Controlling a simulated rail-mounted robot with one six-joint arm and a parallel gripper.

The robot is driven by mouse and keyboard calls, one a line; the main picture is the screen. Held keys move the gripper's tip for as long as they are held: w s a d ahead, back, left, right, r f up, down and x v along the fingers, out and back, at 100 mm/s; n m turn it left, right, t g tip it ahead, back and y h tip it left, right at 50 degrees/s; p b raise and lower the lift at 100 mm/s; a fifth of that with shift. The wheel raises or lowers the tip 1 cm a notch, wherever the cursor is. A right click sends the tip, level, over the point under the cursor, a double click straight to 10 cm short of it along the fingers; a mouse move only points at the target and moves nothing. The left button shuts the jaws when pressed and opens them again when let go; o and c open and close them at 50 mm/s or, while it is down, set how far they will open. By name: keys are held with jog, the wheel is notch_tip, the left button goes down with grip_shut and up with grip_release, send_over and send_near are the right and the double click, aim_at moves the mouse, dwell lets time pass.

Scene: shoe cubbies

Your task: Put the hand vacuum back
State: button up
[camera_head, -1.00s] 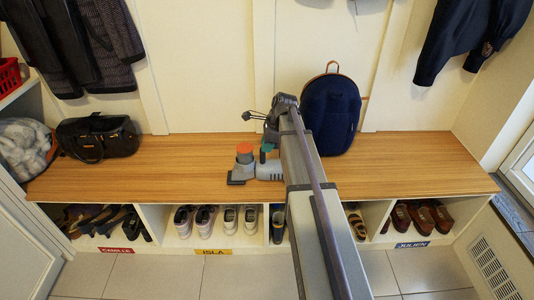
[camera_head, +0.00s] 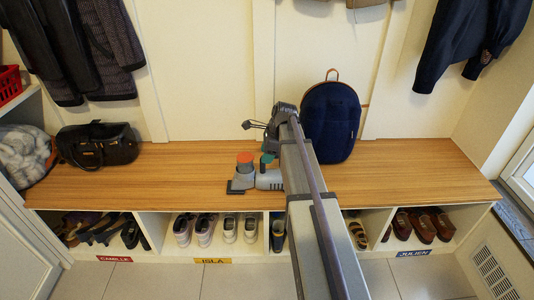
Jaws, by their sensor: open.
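The hand vacuum (camera_head: 243,173) lies on the wooden bench (camera_head: 190,178), left of the middle. It has a grey body, an orange-red part on top and a dark nozzle at its left. A small teal part shows at its right. My gripper (camera_head: 268,143) is open, just above and behind the vacuum's right end. My arm hides part of the vacuum and much of the gripper, so I cannot tell whether they touch.
A navy backpack (camera_head: 331,120) stands right of my gripper. A black bag (camera_head: 98,145) sits at the bench's left. Shoes fill cubbies below, labelled Camille (camera_head: 115,259), Isla (camera_head: 213,261) and Julien (camera_head: 412,253). The bench's right side is clear.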

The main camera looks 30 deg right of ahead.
jog(key=p+v, duration=1.1)
jog(key=v, duration=0.1)
jog(key=s+a+n+g+h, duration=0.1)
jog(key=s+a+n, duration=0.8)
jog(key=a+n, duration=0.2)
jog(key=s+a+n+g+h, duration=0.1)
jog(key=s+a+n+h, duration=0.1)
jog(key=s+a+n, duration=0.7)
jog(key=a+f+n, duration=0.1)
jog(key=a+n, duration=0.2)
jog(key=shift+a, duration=0.35)
